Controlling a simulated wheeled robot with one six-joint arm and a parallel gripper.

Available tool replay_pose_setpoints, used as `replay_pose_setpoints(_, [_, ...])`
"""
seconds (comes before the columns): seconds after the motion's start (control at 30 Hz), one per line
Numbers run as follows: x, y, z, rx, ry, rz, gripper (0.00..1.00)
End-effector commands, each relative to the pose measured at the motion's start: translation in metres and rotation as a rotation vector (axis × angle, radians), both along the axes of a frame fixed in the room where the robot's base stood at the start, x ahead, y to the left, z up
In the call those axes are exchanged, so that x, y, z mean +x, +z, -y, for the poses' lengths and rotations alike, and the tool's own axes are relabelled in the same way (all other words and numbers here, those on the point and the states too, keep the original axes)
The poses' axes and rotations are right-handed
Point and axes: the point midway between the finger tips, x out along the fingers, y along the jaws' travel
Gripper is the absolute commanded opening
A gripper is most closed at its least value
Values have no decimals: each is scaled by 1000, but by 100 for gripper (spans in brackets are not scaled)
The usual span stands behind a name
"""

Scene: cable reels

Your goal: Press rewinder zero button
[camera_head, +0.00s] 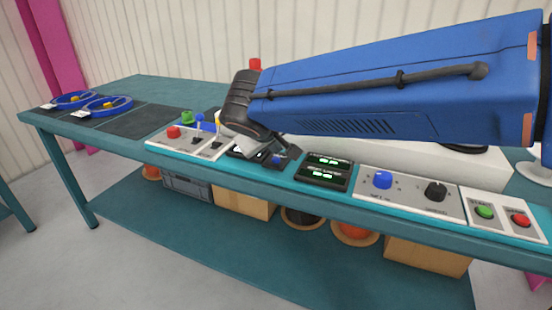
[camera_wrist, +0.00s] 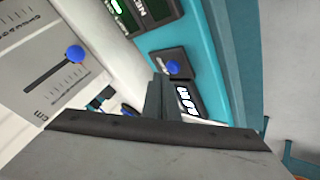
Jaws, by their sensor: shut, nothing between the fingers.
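A small black box (camera_wrist: 181,58) carries a round blue button (camera_wrist: 173,67). The same button shows in the head view (camera_head: 277,160), at the front of the bench near a tilted display. The lit display (camera_wrist: 187,103) sits beside the box in the wrist view, partly hidden by my fingers. I cannot read a zero label. My gripper (camera_wrist: 158,80) is shut and empty, its tips just beside the blue button in the picture; whether they touch it I cannot tell. In the head view my gripper (camera_head: 284,144) is above and behind the button, partly hidden by my arm.
A black double readout (camera_head: 324,172) is right of the button, then a panel with blue and black knobs (camera_head: 408,194) and a green and red button panel (camera_head: 503,213). A panel with a red button (camera_head: 173,132) and levers is left. Blue reels (camera_head: 108,106) lie far left.

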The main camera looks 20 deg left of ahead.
Motion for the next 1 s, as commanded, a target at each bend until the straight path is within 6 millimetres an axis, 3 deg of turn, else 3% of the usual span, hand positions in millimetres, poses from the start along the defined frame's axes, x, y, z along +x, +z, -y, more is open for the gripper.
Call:
replay_pose_setpoints(0.47, [0, 5, 0, 1, 1, 1, 0])
replay_pose_setpoints(1.0, [0, 46, 0, 1, 1, 2, 0])
